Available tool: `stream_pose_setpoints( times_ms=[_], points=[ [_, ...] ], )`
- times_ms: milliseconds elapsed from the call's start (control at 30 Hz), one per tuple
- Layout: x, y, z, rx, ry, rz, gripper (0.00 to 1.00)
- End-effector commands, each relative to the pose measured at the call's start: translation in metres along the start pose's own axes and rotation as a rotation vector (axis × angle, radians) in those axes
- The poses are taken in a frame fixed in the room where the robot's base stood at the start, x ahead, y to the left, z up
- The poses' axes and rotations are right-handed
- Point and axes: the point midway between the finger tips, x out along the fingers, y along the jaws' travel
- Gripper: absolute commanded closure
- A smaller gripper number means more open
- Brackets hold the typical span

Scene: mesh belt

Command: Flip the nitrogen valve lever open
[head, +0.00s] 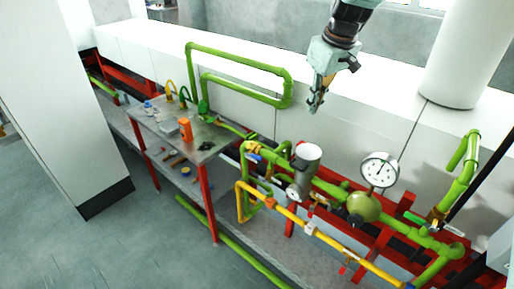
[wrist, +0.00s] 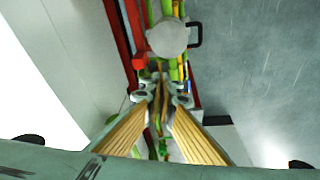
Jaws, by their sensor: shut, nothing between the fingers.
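Green and yellow pipework runs along the bench side, with several small valve handles. A blue handle (head: 254,157) sits on the green pipe left of the grey cylinder, and a red handle (head: 343,268) is by the yellow pipe (head: 330,240). I cannot read any label, so I cannot tell which is the nitrogen lever or how it stands. My gripper (head: 314,106) is shut and empty, pointing down well above the pipes, in front of the white housing. In the wrist view, my gripper (wrist: 160,98) has its fingertips close together over the pipes, which they partly hide.
A grey cylinder (head: 308,156), a round gauge (head: 379,170) and red frame beams crowd the pipe run. A metal table (head: 205,152) with tools stands left. A green pipe loop (head: 240,66) rises behind, and a white column (head: 467,55) stands right.

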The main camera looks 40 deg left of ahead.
Motion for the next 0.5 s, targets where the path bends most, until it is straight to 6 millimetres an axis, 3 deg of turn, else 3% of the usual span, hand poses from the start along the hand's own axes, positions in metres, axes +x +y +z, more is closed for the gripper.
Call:
stream_pose_setpoints(
  times_ms=[500],
  points=[
    [0.093,-0.074,-0.089,-0.185,-0.049,-0.066,1.0]
  ],
)
